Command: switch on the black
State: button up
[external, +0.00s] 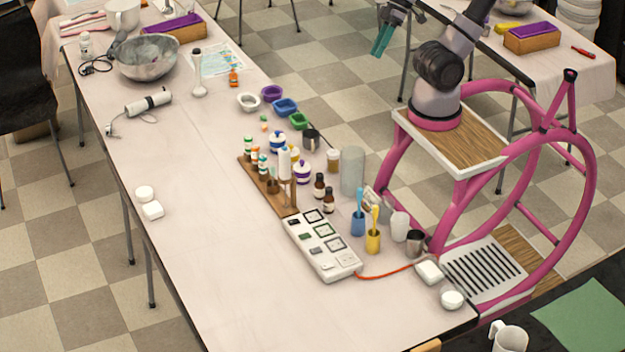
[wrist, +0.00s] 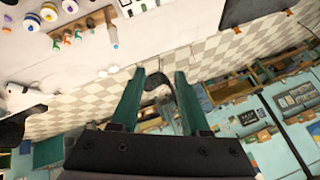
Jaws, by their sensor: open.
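A white power strip (external: 320,244) lies on the long table, with an orange-red cord leaving its right end. Its top carries several dark square-framed sockets and a row of smaller switches beside them, at least one of them black-looking (external: 293,223). The switch positions are too small to tell. My gripper (external: 382,40) has green fingers and is raised beyond the table's far side, well away from the strip. In the wrist view my gripper (wrist: 158,75) is open and empty, with floor between its fingers.
The table's left front (external: 220,260) is clear.

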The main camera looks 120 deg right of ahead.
jog(key=shift+w, duration=0.1)
jog(key=c, duration=0.5)
jog(key=shift+w+f, duration=0.1)
jog(key=shift+w, duration=0.2)
grip_shut()
jog(key=w+d+f+n+g+h, duration=0.1)
jog(key=w+f+g, duration=0.1)
jog(key=w+f, duration=0.6)
jog(key=w+d+f+n+g, duration=0.1)
jog(key=w+f, duration=0.4)
jog(key=w, duration=0.4)
jog(key=w+f+n+g, duration=0.1)
jog(key=w+f, duration=0.3)
jog(key=f, duration=0.8)
jog(key=w+f+n+g+h, duration=0.1)
jog(key=w+f, duration=0.2)
jog(key=f, duration=0.9)
jog(key=shift+w+a+g, duration=0.2)
jog(key=shift+w+g, duration=0.15)
jog(key=shift+g, duration=0.05)
jog(key=shift+f, duration=0.1)
